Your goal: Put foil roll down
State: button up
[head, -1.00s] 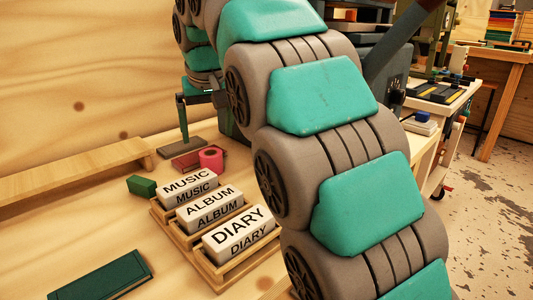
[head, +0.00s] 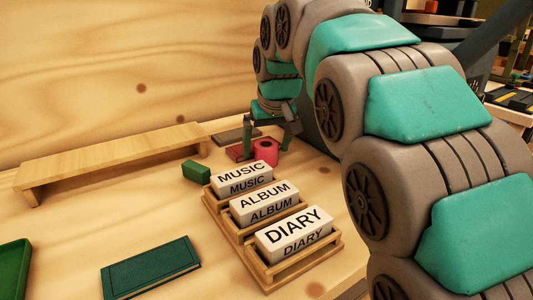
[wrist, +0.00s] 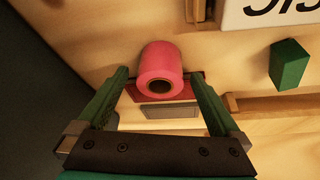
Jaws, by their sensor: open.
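The foil roll (head: 265,151) is a pink-red cylinder with a hole through its middle. It stands on the wooden table behind the label blocks, at the dark red flat pad (head: 234,152). In the wrist view the roll (wrist: 160,62) shows its hole towards the camera, just beyond and between my fingertips. My gripper (wrist: 160,78) is open, one finger on each side of the roll's line, with nothing clamped. In the head view my gripper (head: 269,138) is just behind and above the roll. Whether a finger touches the roll I cannot tell.
A wooden rack (head: 264,276) holds blocks labelled MUSIC, ALBUM and DIARY. A green block (head: 196,171) lies left of it. A grey pad (head: 236,135) lies behind the roll. A low wooden shelf (head: 115,156), green book (head: 150,267) and green tray (head: 12,268) are at left.

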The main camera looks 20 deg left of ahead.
aim_at(266, 143)
jog(key=shift+x, duration=0.75)
grip_shut()
jog(key=shift+r, duration=0.15)
jog(key=shift+r+p, duration=0.3)
jog(key=shift+r, duration=4.7)
